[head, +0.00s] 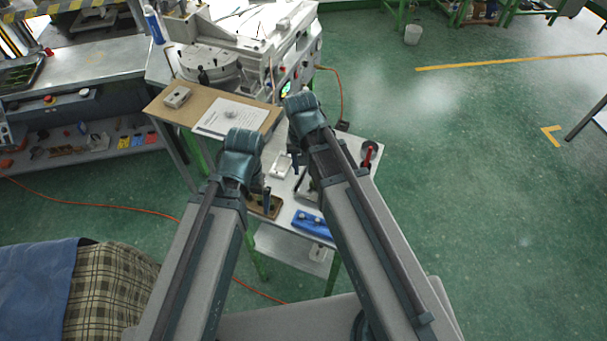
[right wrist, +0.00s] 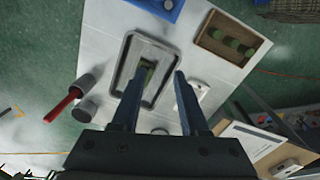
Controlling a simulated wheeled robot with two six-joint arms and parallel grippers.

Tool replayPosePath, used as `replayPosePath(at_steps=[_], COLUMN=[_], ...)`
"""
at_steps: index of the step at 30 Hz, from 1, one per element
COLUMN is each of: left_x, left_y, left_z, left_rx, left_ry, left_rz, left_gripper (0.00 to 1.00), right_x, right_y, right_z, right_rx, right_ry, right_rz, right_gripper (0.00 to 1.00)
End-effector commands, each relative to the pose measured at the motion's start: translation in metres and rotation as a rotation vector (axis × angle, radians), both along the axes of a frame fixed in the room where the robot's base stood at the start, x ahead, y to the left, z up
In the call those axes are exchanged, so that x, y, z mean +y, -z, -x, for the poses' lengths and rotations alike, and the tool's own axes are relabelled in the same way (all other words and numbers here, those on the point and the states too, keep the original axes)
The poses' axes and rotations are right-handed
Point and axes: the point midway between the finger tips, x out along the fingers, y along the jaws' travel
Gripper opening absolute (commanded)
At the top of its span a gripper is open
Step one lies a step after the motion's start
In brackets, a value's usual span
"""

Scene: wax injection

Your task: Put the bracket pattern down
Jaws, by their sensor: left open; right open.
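A small green piece, which looks like the bracket pattern (right wrist: 149,72), lies in a grey rimmed tray (right wrist: 127,58) on the white table. My right gripper (right wrist: 153,80) is open, with its two fingers spread on either side of the green piece in the right wrist view. I cannot tell whether the fingertips touch the tray. In the head view the right gripper (head: 297,165) is small and partly hidden by my right arm. My left gripper (head: 267,200) shows only in part, beside my left arm near the wooden box, with its fingers too small to make out.
A wooden box (right wrist: 207,37) with green pieces and a blue block (head: 312,223) stand near the tray. A white block (right wrist: 202,91) is close on its right in the wrist view. A red-handled tool (right wrist: 60,107) lies left. A board with paper (head: 232,119) adjoins the machine.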

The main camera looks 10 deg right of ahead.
Motion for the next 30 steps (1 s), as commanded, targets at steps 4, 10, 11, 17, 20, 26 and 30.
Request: replayPosePath(at_steps=[4,10,11,17,20,26,30], left_x=[0.000,0.000,0.000,0.000,0.000,0.000,0.000], left_y=[0.000,0.000,0.000,0.000,0.004,0.036,0.065], left_z=[0.000,0.000,0.000,0.000,0.000,0.000,0.000], left_rx=[0.000,0.000,0.000,0.000,0.000,0.000,0.000], left_ry=[0.000,0.000,0.000,0.000,0.000,0.002,0.005], left_rz=[0.000,0.000,0.000,0.000,0.000,-0.001,-0.001], left_gripper=[1.00,1.00,1.00,1.00,1.00,1.00,1.00], right_x=[0.029,0.041,0.041,0.041,0.041,0.041,0.041], right_y=[-0.001,-0.001,-0.001,-0.001,0.002,0.034,0.064], right_z=[0.064,0.091,0.091,0.090,0.090,0.090,0.090], right_rx=[0.029,0.051,0.051,0.052,0.051,0.051,0.051], right_ry=[-0.355,-0.577,-0.584,-0.585,-0.584,-0.584,-0.586], right_rz=[0.036,0.057,0.058,0.057,0.057,0.057,0.058], right_gripper=[0.44,0.44,0.44,0.44,0.44,0.44,0.44])
